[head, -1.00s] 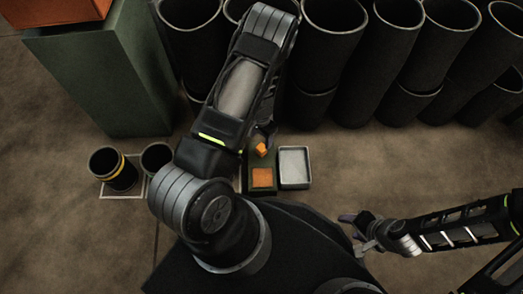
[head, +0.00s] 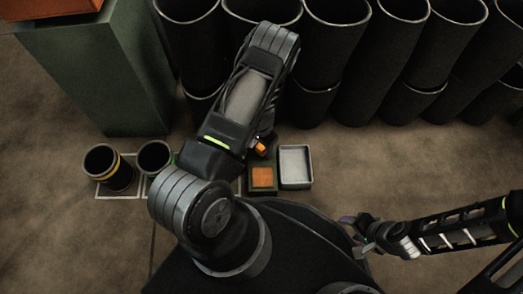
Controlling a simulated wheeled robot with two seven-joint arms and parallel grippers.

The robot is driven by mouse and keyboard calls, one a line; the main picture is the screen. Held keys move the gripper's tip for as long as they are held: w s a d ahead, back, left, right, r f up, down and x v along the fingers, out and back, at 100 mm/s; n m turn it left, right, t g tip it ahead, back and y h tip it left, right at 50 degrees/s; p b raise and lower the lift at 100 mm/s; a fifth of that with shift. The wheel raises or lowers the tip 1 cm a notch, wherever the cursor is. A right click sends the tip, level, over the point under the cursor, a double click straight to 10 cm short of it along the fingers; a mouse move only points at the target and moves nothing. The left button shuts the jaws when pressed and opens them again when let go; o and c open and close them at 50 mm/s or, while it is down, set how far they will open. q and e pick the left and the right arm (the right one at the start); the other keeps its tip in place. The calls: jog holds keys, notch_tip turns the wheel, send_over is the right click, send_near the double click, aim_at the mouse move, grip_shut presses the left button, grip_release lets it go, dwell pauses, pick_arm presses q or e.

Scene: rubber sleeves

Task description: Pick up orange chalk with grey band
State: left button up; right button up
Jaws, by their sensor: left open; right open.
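A small orange piece (head: 261,147), which may be the orange chalk, shows just behind the small green tray, beside my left forearm. It is too small to make out a grey band. My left gripper (head: 264,138) is right at this piece and mostly hidden behind my own arm. Its jaws are open, and I cannot see whether they touch the piece. My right gripper (head: 360,231) is open and empty at the lower right, well apart from the piece.
The green tray (head: 262,191) holds an orange square, and a pale grey tray (head: 295,184) stands beside it. A yellow-banded black sleeve (head: 121,175) and another black sleeve (head: 155,157) stand at left. Large black tubes (head: 335,60) line the back; a green box (head: 95,80) is far left.

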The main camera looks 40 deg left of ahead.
pick_arm(q)
jog(key=shift+f, duration=0.2)
dwell(0.5)
grip_shut()
dwell(0.4)
